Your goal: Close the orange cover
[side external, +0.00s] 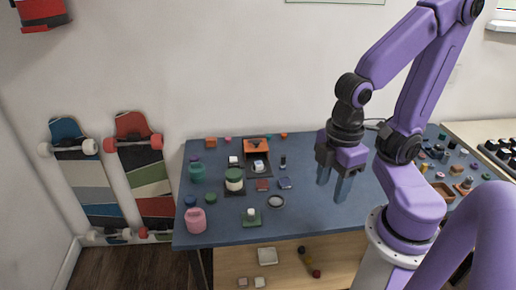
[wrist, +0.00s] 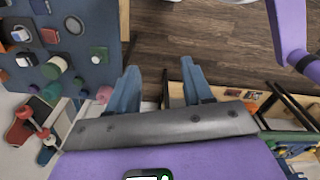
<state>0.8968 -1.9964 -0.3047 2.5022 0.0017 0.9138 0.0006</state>
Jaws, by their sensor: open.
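The orange cover (side external: 257,146) stands raised at the back of a small dark base (side external: 260,172) on the blue table, in the side view. A pale block (side external: 259,166) sits on the base in front of it. My gripper (side external: 333,184) is open and empty, pointing down above the table to the right of the cover, clearly apart from it. In the wrist view my gripper's two blue fingers (wrist: 158,75) are spread with nothing between them. The cover cannot be made out with certainty there.
On the blue table (side external: 310,215), a green-and-cream jar (side external: 234,180), a teal pot (side external: 197,172), a pink pot (side external: 196,220) and a grey ring (side external: 276,201) stand around the base. Several small parts lie at the right. The table's front right is mostly clear.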

